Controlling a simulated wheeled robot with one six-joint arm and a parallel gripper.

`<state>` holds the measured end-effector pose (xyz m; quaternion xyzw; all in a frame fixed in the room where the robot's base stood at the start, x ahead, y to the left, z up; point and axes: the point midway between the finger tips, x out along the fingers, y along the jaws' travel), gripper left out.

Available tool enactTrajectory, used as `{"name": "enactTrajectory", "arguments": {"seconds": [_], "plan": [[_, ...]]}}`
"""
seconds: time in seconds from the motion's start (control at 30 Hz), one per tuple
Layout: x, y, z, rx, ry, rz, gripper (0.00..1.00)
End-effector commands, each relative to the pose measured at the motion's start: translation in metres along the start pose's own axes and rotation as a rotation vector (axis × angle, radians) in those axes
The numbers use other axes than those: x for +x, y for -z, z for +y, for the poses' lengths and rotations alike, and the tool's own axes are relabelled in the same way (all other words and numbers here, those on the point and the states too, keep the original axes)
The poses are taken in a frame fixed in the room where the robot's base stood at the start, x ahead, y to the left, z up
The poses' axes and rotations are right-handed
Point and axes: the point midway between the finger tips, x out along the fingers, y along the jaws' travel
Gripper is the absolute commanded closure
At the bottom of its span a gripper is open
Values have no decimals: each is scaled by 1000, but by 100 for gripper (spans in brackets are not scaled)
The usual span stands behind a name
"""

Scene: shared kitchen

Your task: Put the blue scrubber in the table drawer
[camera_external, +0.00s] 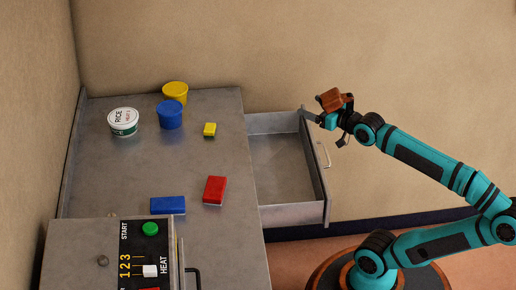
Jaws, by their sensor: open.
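The blue scrubber (168,205), a flat blue block, lies on the grey metal table (92,175) near its front, just behind the control panel. The table drawer (282,165) is pulled out from the table's right side, and its visible floor looks empty. My gripper (327,130) is open and empty at the drawer's far right corner, near the top of its front panel. It is well to the right of the blue scrubber. I cannot tell whether it touches the drawer.
A red block (215,190) lies right of the blue scrubber. A small yellow-green block (209,129), a blue tub (171,114), a yellow tub (175,91) and a white rice tub (123,121) stand farther back. A control panel box (110,255) stands at the front left.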

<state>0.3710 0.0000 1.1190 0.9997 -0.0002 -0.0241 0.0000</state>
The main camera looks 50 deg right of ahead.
Motion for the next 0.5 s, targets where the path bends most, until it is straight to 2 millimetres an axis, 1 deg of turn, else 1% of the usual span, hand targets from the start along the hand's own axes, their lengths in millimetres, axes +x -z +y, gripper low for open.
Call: {"name": "enactTrajectory", "arguments": {"seconds": [0.13,0.23,0.37,0.5], "plan": [[6,2,-4,-2,14,-20,20],[19,5,-15,-6,46,-68,20],[45,11,-40,-21,113,-168,20],[72,16,-74,-46,190,-286,20]]}}
